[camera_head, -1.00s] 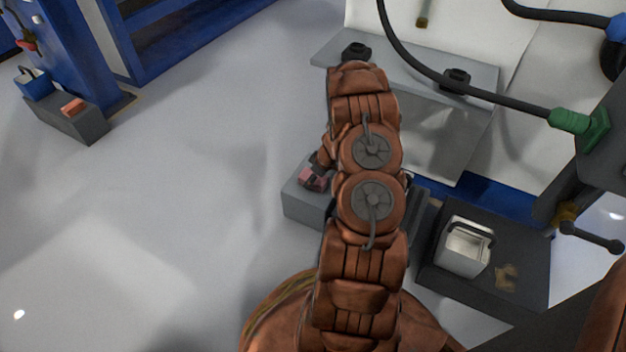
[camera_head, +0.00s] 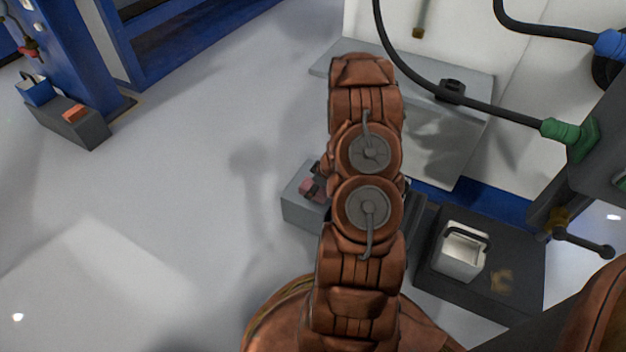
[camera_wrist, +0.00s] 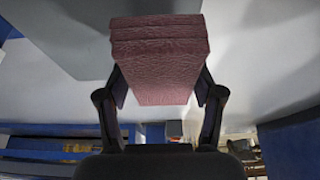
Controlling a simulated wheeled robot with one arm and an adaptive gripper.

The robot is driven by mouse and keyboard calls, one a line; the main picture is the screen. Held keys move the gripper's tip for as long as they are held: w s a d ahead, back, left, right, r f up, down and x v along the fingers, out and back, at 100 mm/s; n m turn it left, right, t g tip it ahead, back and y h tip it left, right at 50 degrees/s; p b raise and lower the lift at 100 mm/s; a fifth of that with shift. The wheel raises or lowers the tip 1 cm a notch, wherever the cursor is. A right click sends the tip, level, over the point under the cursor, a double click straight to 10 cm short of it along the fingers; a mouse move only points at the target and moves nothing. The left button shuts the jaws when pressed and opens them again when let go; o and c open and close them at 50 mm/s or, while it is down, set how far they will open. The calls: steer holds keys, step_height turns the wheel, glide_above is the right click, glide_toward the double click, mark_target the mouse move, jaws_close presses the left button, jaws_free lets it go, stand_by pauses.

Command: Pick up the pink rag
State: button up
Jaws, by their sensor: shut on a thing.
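The pink rag (camera_wrist: 158,62) is a folded, block-like cloth with a creased surface. In the wrist view it sits between the two fingers of my gripper (camera_wrist: 160,95), which is shut on it. In the head view a small part of the pink rag (camera_head: 309,189) shows at the left edge of my arm, above or at the grey box (camera_head: 300,212). My arm hides most of the gripper and the rag there, and I cannot tell whether the rag touches the box.
A dark platform (camera_head: 465,285) with a white bucket (camera_head: 460,251) stands right of my arm. A grey shelf (camera_head: 470,85) is behind it. A dark block with an orange item (camera_head: 75,113) and a blue bucket (camera_head: 37,90) is at far left. The floor on the left is clear.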

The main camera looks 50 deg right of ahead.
steer(key=s+a+r+b, duration=0.1)
steer(key=s+a+b, duration=0.2)
steer(key=s+a, duration=0.3)
steer(key=shift+s+a+b, duration=0.2)
steer(key=shift+s+b, duration=0.2)
steer(key=shift+s, duration=0.8)
steer(key=shift+w+r, duration=0.15)
steer(key=shift+w+d+r, duration=0.45)
steer(key=shift+w+d, duration=0.15)
steer(key=shift+r, duration=0.1)
